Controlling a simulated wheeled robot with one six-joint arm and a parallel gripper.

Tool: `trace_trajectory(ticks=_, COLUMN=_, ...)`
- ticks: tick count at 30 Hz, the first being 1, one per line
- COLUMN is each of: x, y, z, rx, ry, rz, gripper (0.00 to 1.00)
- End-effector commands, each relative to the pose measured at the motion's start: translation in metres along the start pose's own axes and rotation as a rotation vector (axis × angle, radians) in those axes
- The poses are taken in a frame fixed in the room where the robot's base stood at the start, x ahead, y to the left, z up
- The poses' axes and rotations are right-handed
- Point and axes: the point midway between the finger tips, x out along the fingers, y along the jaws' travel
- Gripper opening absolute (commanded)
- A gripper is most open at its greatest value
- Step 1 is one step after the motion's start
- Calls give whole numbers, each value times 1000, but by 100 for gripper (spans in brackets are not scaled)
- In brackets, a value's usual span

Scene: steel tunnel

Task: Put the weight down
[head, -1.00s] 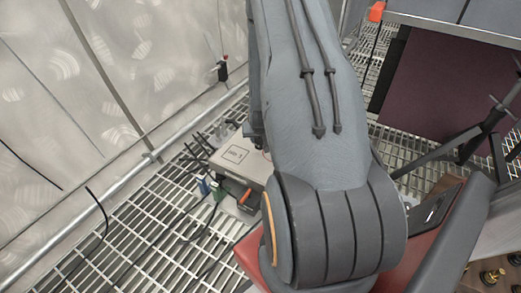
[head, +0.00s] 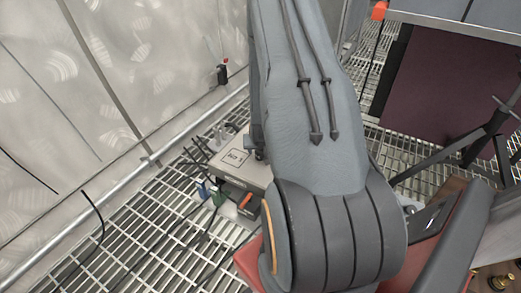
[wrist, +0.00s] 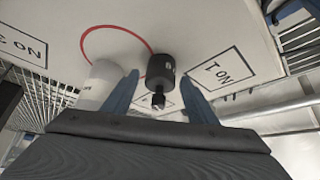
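A black weight (wrist: 160,72) with a small knob shows in the wrist view on a pale plate (wrist: 205,30). My gripper (wrist: 160,76) has its two blue fingers on either side of the weight, with a visible gap to each, so it looks open. The weight is beside a label reading NO 1 (wrist: 229,70). A red circle (wrist: 105,28) is marked on the plate. In the head view my arm hides the gripper and the weight; part of a pale box top (head: 226,166) with a square label shows left of the arm.
A white cylinder (wrist: 98,86) stands close to the left finger, by the red circle. A NO 2 label (wrist: 22,46) is farther left. In the head view, cables and small connectors (head: 203,190) lie left of the box on the grating floor (head: 130,230). A dark red panel (head: 445,80) stands at the right.

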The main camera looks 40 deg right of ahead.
Motion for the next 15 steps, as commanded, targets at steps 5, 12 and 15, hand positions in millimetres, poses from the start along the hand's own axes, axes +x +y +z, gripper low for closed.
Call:
trace_trajectory(ticks=5, x=0, y=0, z=0, rx=0, ry=0, rz=0, gripper=53)
trace_trajectory(ticks=12, x=-19, y=0, z=-2, rx=-1, ry=-1, rz=0, gripper=53)
trace_trajectory(ticks=15, x=-37, y=0, z=-3, rx=-1, ry=1, rz=-1, gripper=53)
